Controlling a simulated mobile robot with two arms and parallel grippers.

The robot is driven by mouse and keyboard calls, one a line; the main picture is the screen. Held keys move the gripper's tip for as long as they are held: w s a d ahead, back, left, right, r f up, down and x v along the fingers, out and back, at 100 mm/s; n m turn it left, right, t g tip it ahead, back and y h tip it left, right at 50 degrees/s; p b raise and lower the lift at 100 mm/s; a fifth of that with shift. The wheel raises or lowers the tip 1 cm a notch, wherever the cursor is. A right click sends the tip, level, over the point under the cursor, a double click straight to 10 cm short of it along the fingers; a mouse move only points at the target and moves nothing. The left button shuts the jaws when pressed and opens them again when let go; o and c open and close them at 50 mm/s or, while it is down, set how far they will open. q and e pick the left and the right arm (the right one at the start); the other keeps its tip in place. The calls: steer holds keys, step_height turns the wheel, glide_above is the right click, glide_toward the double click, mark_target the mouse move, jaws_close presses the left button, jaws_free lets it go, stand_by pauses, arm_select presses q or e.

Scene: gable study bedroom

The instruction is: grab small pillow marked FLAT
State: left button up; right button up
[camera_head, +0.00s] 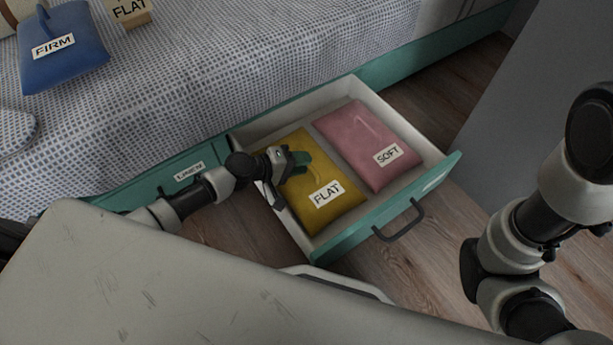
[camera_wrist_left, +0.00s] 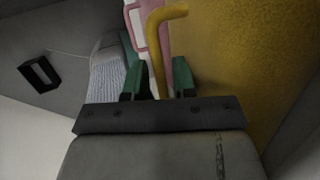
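The small yellow pillow (camera_head: 297,184) with a white FLAT label lies in the left part of an open drawer (camera_head: 352,246). My left gripper (camera_head: 300,160) is over its far left part. In the left wrist view, the pillow's yellow loop (camera_wrist_left: 159,60) stands between the two green fingers (camera_wrist_left: 159,80). The fingers are apart, with a gap beside the loop. The pillow's yellow surface (camera_wrist_left: 240,60) fills the right of that view. My right arm shows at the right of the head view, but its gripper is out of view.
A pink pillow (camera_head: 358,135) labelled SOFT lies beside the yellow one, past a divider. On the bed (camera_head: 230,60) are a blue pillow (camera_head: 66,62) labelled FIRM and a tan block (camera_head: 135,20) labelled FLAT. A pale surface (camera_head: 140,290) fills the front left.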

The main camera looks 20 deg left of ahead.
arm_select(q)
jaws_close()
stand_by(0.3)
